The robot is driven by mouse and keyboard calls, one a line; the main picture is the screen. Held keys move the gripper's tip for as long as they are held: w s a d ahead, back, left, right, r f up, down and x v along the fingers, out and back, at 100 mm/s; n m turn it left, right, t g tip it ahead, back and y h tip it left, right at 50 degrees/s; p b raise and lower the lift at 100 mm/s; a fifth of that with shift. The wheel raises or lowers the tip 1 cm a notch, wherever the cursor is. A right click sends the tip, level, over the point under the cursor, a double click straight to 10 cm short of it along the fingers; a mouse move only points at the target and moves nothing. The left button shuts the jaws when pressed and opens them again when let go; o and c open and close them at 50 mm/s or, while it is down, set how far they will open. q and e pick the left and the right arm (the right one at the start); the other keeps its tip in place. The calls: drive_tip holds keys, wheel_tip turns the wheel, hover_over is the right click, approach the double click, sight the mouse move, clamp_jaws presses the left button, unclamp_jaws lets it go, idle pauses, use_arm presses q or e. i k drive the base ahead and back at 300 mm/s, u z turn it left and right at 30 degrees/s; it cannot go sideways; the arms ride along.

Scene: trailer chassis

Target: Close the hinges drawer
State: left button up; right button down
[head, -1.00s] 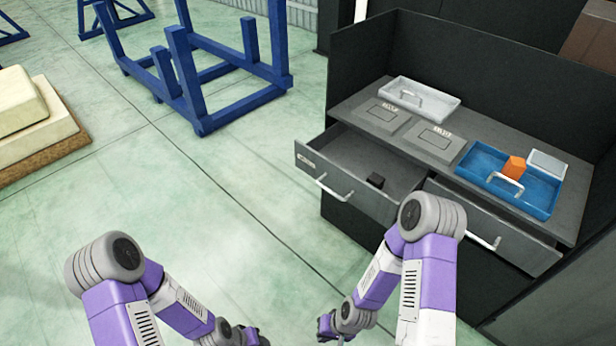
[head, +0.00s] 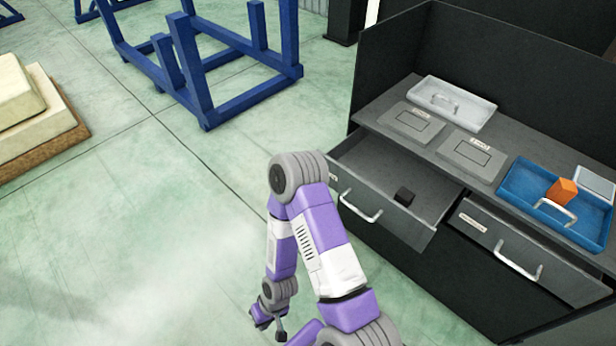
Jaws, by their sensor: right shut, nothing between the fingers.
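Two drawers sit side by side under a dark workbench top. The left drawer (head: 385,203) is pulled well out, with a small dark block (head: 405,197) inside and a pale bar handle (head: 360,208) on its front. The right drawer (head: 530,252) stands out much less, perhaps slightly open, and has its own handle (head: 518,262). The drawer labels are too small to read, so I cannot tell which is the hinges drawer. My right gripper (head: 272,328) is shut and empty, low at the bottom of the view, left of and apart from the left drawer. My left gripper is out of view.
On the bench top are a pale tray (head: 451,103), two grey plates (head: 411,124) (head: 472,157), and a blue tray (head: 558,203) with an orange block (head: 562,190). A blue frame (head: 205,70) stands on the floor behind.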

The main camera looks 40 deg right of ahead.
sight(367, 171)
drive_tip(key=z, duration=0.4)
drive_tip(key=i, duration=0.85)
drive_tip(key=z, duration=0.85)
